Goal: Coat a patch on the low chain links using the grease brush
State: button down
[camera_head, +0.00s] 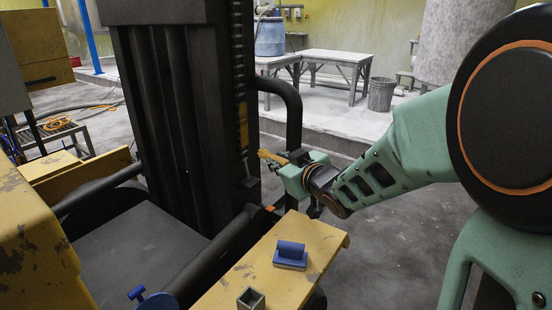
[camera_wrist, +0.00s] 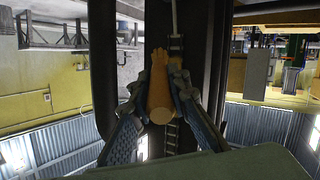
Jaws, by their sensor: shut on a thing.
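The grease brush (camera_head: 268,156) is a yellow-tan tool, pointing left out of my gripper (camera_head: 287,172) in the head view. My gripper is shut on it. The wrist view is upside down and shows the brush (camera_wrist: 159,88) between both fingers of my gripper (camera_wrist: 160,92). The chain (camera_head: 243,120) hangs in the dark upright mast; its low links (camera_head: 245,160) are just left of the brush tip. In the head view a small gap shows between tip and chain. Contact cannot be told from the wrist view. No grease patch can be made out.
A curved black pipe (camera_head: 294,110) stands behind my gripper, right of the mast (camera_head: 180,100). Tables (camera_head: 335,58) and a bin (camera_head: 381,94) stand far behind.

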jog(key=shift+d, duration=0.1)
jog(key=shift+s+d+p, duration=0.6)
jog(key=shift+s+d, duration=0.25)
jog(key=shift+d, duration=0.3)
jog(key=shift+r, duration=0.1)
